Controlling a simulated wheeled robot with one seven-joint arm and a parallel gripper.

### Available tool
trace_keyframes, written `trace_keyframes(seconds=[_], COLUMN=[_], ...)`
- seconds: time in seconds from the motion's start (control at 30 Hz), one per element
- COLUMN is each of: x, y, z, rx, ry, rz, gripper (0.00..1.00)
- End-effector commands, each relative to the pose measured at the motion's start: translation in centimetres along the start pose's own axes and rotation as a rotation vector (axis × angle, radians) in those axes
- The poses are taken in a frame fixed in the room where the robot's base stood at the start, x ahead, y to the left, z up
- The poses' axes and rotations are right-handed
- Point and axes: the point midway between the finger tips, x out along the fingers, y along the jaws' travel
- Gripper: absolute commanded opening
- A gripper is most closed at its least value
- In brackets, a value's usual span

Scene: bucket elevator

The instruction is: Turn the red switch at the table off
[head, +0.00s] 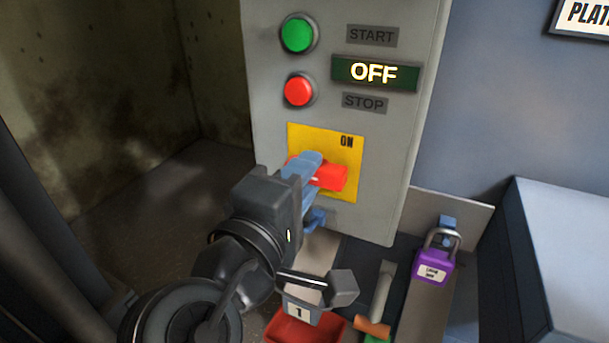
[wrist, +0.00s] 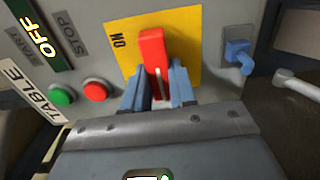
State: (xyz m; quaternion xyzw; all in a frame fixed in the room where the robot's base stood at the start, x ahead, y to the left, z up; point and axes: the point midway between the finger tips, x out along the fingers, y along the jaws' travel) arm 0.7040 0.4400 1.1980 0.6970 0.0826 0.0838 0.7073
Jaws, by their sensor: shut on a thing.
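The red switch (head: 331,176) is a red handle on a yellow plate (head: 345,190) on the grey control panel. In the head view the handle lies roughly level across the plate, with "ON" printed above it. My gripper (head: 305,172) comes from the lower left and is shut on the handle. In the wrist view the red switch (wrist: 153,60) stands between my blue fingers (wrist: 160,88), one on each side. The "OFF" print on the plate is not visible. A "TABLE" label (wrist: 28,92) shows on the panel in the wrist view.
Above the plate are a green START button (head: 298,34), a red STOP button (head: 299,90) and a lit sign (head: 375,73) reading OFF. A blue hasp (wrist: 239,55) sticks out beside the plate. A purple padlock (head: 433,267) and a red tray (head: 300,328) are lower down.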

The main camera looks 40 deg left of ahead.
Motion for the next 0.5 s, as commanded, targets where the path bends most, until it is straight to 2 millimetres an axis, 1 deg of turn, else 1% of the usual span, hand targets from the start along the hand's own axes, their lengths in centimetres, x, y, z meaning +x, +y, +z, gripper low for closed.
trace_keyframes(seconds=[0.07,0.1,0.37,0.5], x=[0.07,0.07,0.04,0.02], y=[0.0,0.0,0.0,0.0], z=[-0.01,-0.01,0.0,0.0], rx=[-0.003,-0.003,-0.001,-0.001], ry=[0.0,0.0,0.0,0.0], rz=[0.001,0.001,0.0,0.0], gripper=[0.0,0.26,0.51,0.51])
